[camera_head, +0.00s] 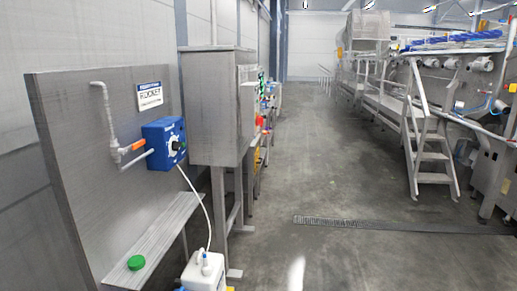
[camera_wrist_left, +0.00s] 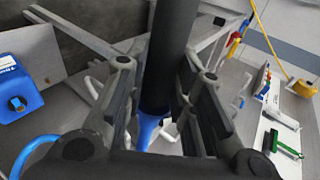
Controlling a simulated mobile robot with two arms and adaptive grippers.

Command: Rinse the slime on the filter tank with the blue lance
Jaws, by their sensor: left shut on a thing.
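The lance (camera_wrist_left: 170,50) shows in the left wrist view as a thick dark tube with a blue lower end. It runs between the fingers of my left gripper (camera_wrist_left: 165,69), which is shut on it. Its tip cannot be made out. Neither gripper nor the lance shows in the head view. I cannot pick out the filter tank or any slime in either view. My right gripper is not in view.
A steel panel (camera_head: 75,130) with a blue dosing box (camera_head: 163,143) stands at left, beside a steel cabinet (camera_head: 215,105). A white canister (camera_head: 203,272) is on the floor. Steel steps (camera_head: 432,157) and machinery are at right. The aisle between is clear, with a floor drain (camera_head: 380,225).

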